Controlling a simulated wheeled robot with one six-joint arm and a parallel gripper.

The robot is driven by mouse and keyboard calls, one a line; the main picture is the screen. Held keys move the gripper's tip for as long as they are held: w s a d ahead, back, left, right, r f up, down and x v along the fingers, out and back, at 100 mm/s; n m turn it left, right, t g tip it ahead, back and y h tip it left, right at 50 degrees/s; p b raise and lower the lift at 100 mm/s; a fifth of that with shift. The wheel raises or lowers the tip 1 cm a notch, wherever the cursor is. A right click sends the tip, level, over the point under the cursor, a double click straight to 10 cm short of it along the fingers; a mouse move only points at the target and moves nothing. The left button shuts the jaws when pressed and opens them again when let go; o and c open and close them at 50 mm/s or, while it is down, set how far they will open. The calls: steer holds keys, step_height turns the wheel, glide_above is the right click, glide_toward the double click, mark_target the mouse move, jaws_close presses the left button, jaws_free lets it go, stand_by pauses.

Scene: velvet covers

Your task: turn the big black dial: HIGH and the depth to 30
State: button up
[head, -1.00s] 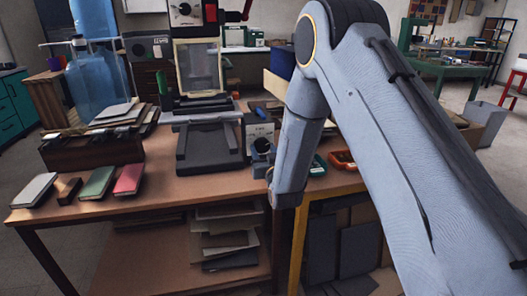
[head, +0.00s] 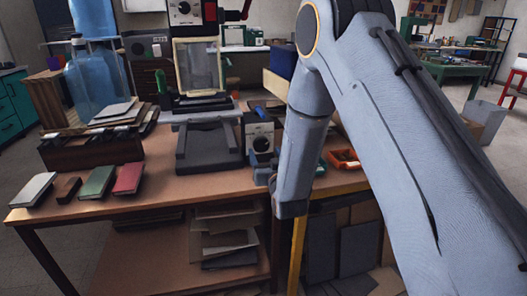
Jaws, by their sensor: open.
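A pale control box (head: 257,128) stands on the wooden bench, right of the dark press base. A round black dial (head: 261,144) is on its front face. Its markings are too small to read. My gripper (head: 264,174) is just in front of and below the dial, small and partly hidden by my wrist. It is open, and nothing shows held in it. Whether a fingertip touches the box I cannot tell.
The bench (head: 190,187) carries a dark press base (head: 208,148) left of the box and an orange tray (head: 343,159) to the right. White, green and red books (head: 128,178) lie at the left. The front strip of bench is mostly clear.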

steer(key=shift+v, duration=1.9)
